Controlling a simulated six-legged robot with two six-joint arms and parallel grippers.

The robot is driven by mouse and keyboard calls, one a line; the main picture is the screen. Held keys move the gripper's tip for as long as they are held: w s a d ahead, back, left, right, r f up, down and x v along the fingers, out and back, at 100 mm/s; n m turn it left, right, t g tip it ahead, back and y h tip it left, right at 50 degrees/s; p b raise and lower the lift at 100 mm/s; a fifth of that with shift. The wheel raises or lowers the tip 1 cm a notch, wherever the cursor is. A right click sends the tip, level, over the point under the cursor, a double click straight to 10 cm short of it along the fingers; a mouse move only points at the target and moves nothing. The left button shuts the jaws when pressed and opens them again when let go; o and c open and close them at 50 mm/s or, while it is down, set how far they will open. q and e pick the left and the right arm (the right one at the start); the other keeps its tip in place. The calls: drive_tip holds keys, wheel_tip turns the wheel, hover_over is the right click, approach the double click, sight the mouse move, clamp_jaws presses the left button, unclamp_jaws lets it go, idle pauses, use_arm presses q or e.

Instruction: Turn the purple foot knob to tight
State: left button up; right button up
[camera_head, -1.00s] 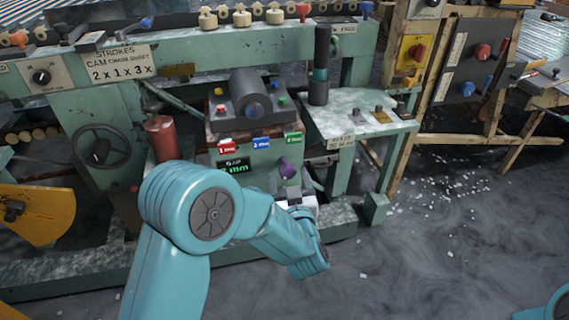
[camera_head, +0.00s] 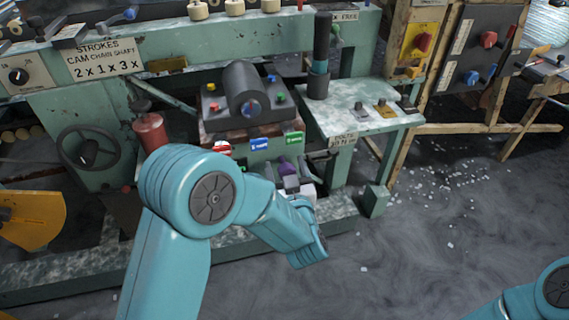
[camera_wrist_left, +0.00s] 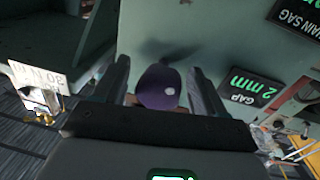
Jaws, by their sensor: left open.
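The purple foot knob (camera_head: 286,168) sits on the front of the green machine, low under the coloured tags, and is partly hidden by my gripper in the head view. In the left wrist view the knob (camera_wrist_left: 159,86) shows as a rounded purple shape with a pale spot. My left gripper (camera_head: 290,182) is open, and in the wrist view its two fingers (camera_wrist_left: 160,82) stand one on each side of the knob, with gaps visible. Whether either finger touches it I cannot tell. My right gripper is not in view; only part of that arm shows at the lower right.
A gap display (camera_wrist_left: 243,88) reading 2 mm is beside the knob in the wrist view. Red, blue and green tags (camera_head: 259,144) are above it. A handwheel (camera_head: 88,148) and red cylinder (camera_head: 150,133) stand left, a green side table (camera_head: 350,125) right. The floor in front is open.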

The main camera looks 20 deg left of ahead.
use_arm(q)
drive_tip(key=shift+w+f, duration=0.15)
drive_tip(key=c, duration=1)
drive_tip(key=shift+c, duration=0.2)
